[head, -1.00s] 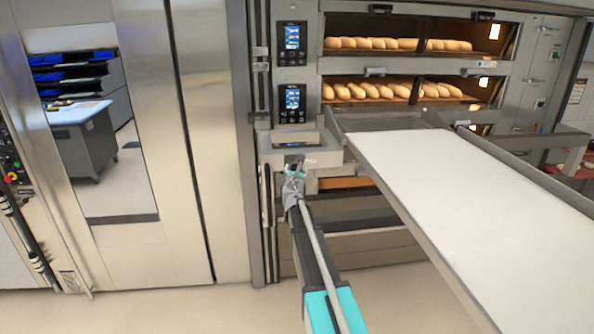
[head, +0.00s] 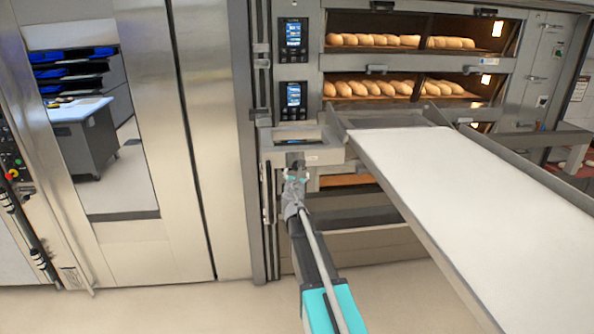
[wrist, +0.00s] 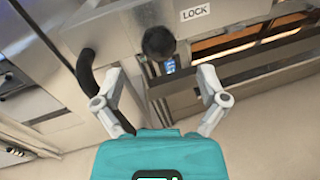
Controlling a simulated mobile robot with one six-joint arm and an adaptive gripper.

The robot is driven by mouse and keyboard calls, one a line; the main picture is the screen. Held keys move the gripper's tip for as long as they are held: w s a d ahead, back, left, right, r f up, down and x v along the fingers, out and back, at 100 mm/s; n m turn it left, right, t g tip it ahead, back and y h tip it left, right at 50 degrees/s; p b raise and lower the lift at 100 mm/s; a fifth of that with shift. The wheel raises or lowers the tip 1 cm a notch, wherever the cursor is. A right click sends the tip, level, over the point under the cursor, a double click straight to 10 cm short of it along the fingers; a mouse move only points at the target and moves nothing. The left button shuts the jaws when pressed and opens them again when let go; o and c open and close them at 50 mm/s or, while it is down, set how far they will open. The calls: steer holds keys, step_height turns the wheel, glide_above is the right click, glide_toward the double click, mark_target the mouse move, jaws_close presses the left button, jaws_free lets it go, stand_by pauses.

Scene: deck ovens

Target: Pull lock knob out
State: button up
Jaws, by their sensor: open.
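The lock knob (wrist: 158,43) is a round black knob on the grey housing, left of a white label reading LOCK (wrist: 195,12) in the wrist view. My gripper (wrist: 158,82) is open, its two grey fingers apart, with the knob beyond and between their tips. I see no contact between fingers and knob. In the head view my gripper (head: 296,166) is at the front of the grey housing (head: 322,154) beside the loader; the knob is too small or hidden there to make out.
A curved black handle or hose (wrist: 93,75) runs close beside the left finger. A white loader belt (head: 470,190) extends at the right. Deck ovens with loaves (head: 375,88) stand behind. Open floor (head: 180,310) lies in front.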

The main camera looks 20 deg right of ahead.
steer(key=v, duration=0.6)
steer(key=shift+s, duration=0.25)
steer(key=shift+a, duration=0.15)
steer(key=s+a+f+m+g+b, duration=0.4)
steer(key=s+f+m+g, duration=0.5)
steer(key=s+f+m, duration=0.75)
steer(key=s+a+f+m+g+y+b, duration=0.1)
steer(key=s+a+f+m+g+y, duration=0.2)
steer(key=a, duration=0.5)
steer(key=s+a+f+m+g+y+b, duration=0.1)
steer(key=s+a+f+m+g+y, duration=0.3)
steer(key=s+a+m, duration=0.4)
steer(key=shift+s+a+f+m+y, duration=0.35)
steer(key=shift+f+y, duration=0.25)
